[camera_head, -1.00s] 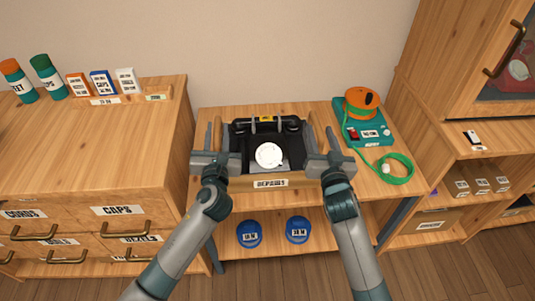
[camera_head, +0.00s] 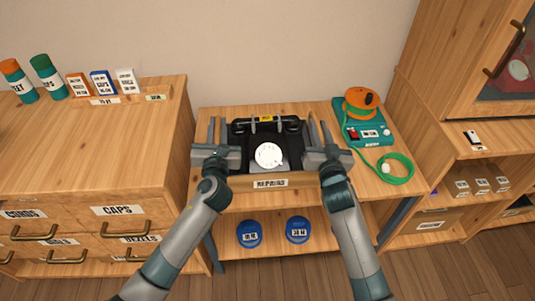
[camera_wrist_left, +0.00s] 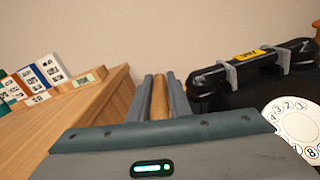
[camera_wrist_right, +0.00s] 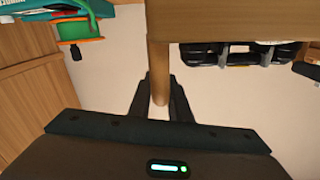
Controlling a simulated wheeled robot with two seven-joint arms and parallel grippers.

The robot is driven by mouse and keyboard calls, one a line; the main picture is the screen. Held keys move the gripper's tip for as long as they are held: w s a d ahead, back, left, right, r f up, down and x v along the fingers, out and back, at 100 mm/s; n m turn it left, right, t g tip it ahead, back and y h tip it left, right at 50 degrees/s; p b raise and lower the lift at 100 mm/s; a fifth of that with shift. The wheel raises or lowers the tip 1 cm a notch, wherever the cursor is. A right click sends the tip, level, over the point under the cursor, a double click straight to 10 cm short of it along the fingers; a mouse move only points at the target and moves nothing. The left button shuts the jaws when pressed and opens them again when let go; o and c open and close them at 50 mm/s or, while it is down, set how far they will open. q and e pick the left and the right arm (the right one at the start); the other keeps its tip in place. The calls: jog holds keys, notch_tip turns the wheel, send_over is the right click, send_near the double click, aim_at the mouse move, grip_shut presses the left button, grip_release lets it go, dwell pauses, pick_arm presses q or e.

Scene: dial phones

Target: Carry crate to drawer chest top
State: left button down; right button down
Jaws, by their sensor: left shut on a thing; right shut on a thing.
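The wooden crate (camera_head: 225,185) with a "REPAIRS" label is at the workbench, in the middle of the head view. A black dial phone (camera_head: 268,130) sits in it. My left gripper (camera_head: 217,124) is shut on the crate's left side; in the left wrist view, a round wooden bar (camera_wrist_left: 160,100) lies between its fingers. My right gripper (camera_head: 319,122) is shut on the right side, with a wooden bar (camera_wrist_right: 160,85) between its fingers. The drawer chest (camera_head: 90,140) stands to the left, its top higher than the bench. Whether the crate touches the bench is unclear.
Bottles (camera_head: 47,77) and small boxes (camera_head: 102,83) stand along the chest top's back; its front is clear. A teal device (camera_head: 362,130) with an orange reel and green cable (camera_head: 398,168) sits right of the crate. Blue tins (camera_head: 249,233) are on the lower shelf.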

pick_arm(q)
jog(key=shift+r, duration=0.2)
pick_arm(e)
jog(key=shift+r, duration=0.25)
pick_arm(q)
jog(key=shift+r+p, duration=0.1)
jog(key=shift+p, duration=0.2)
pick_arm(e)
jog(key=shift+r, duration=0.1)
